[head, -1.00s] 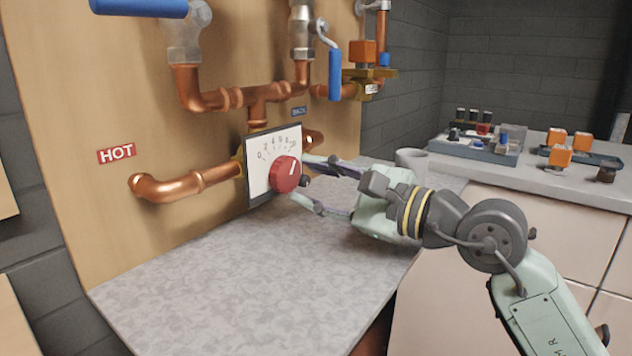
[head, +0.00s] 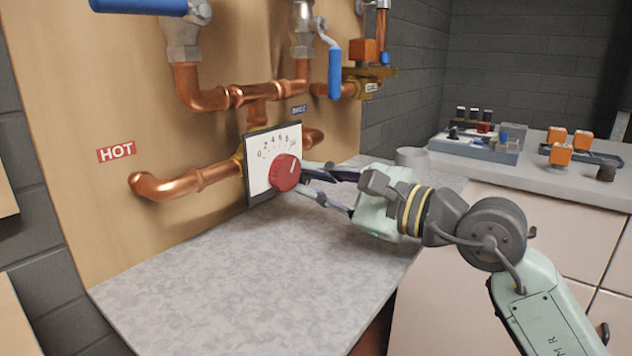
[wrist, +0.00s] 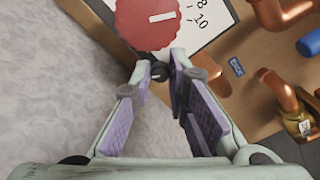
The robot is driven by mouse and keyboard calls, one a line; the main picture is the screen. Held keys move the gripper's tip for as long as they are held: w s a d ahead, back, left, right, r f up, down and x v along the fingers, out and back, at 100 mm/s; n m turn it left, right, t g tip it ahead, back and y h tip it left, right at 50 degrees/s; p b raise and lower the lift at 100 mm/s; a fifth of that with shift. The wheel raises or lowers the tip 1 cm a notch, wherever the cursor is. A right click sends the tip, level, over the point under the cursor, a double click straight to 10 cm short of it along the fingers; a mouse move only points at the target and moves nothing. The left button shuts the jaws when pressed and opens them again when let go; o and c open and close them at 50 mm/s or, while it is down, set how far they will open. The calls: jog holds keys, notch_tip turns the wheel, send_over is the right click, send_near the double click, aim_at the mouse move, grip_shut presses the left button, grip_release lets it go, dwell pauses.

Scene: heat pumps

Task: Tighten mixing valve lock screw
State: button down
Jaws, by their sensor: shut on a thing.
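The mixing valve has a round red knob (head: 285,173) with a white pointer line, in front of a white scale plate (head: 259,174) numbered 0 to 10. In the wrist view the red knob (wrist: 150,20) is at the top. A small black lock screw (wrist: 157,73) is at the knob's near edge, between my fingertips. My gripper (head: 304,174) reaches in from the right, and its fingers are shut on the lock screw.
Copper pipes (head: 190,181) run along the wooden board around the valve. A blue lever (head: 335,74) hangs above my gripper. The grey worktop (head: 230,275) below is clear. A grey cup (head: 411,158) stands behind my wrist. Trays with small parts (head: 476,146) are on the back counter.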

jog(key=shift+f, duration=0.1)
jog(key=shift+f+m+b, duration=0.1)
jog(key=shift+m+b, duration=0.85)
jog(key=shift+m, duration=0.05)
jog(key=shift+r+m+b, duration=0.25)
jog(key=shift+m+b, duration=0.15)
jog(key=shift+m, duration=0.9)
jog(key=c, duration=1.5)
grip_release()
jog(key=shift+c, duration=0.2)
jog(key=v, duration=1.2)
